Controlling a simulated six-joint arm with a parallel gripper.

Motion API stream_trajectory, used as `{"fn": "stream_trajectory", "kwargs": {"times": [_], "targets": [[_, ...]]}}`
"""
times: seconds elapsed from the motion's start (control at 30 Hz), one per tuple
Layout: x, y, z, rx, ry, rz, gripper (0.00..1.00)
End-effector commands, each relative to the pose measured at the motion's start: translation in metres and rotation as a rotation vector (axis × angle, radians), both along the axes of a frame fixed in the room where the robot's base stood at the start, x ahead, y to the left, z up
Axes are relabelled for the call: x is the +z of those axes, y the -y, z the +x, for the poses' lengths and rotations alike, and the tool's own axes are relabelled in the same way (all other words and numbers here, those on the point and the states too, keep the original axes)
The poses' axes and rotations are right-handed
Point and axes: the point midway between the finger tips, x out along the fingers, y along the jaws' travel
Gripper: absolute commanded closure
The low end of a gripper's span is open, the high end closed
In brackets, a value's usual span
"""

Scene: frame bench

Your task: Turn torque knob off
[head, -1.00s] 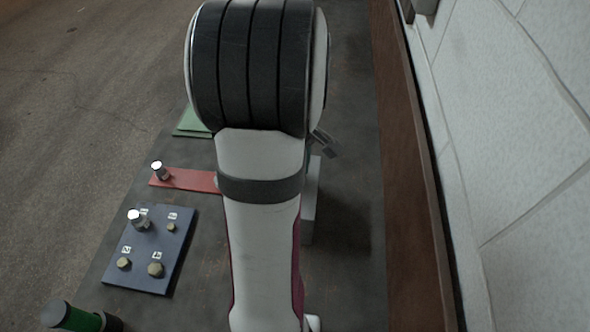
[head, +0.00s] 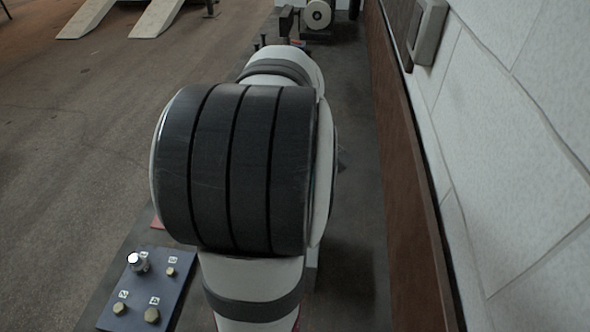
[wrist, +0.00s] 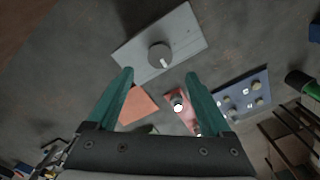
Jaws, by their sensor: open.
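A dark round knob (wrist: 160,55) with a pale pointer mark sits on a light grey plate (wrist: 190,38) in the upper middle of the wrist view. The mark points down and slightly right in the picture. No lettering can be read there. My gripper (wrist: 159,73) is open, with two green fingers apart and nothing between them. The knob appears just beyond the fingertips, between them in the picture; I see no contact. In the head view my arm hides the gripper and the knob.
A blue panel (head: 172,294) with several bolts lies at lower left; it also shows in the wrist view (wrist: 226,91). Beside the grey plate are an orange sheet (wrist: 138,106) and a red strip with a shiny bolt (wrist: 178,107). A wall (head: 530,150) bounds the right.

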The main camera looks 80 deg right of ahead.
Motion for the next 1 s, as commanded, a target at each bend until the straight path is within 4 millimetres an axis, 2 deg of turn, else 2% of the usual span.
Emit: {"fn": "stream_trajectory", "kwargs": {"times": [0.1,0.2,0.3,0.43,0.8,0.87,0.97,1.0], "targets": [[0.036,0.001,0.000,0.001,-0.001,-0.006,0.16],[0.057,0.001,0.000,0.001,0.000,-0.004,0.16],[0.071,0.001,0.000,0.001,-0.001,-0.002,0.16],[0.076,0.000,0.000,0.001,0.001,0.001,0.16],[0.076,0.000,0.001,0.001,0.000,0.001,0.16],[0.075,-0.004,0.009,0.000,-0.002,0.002,0.16],[0.068,-0.028,0.052,-0.020,-0.019,0.002,0.16],[0.064,-0.046,0.077,-0.034,-0.029,-0.002,0.16]]}}
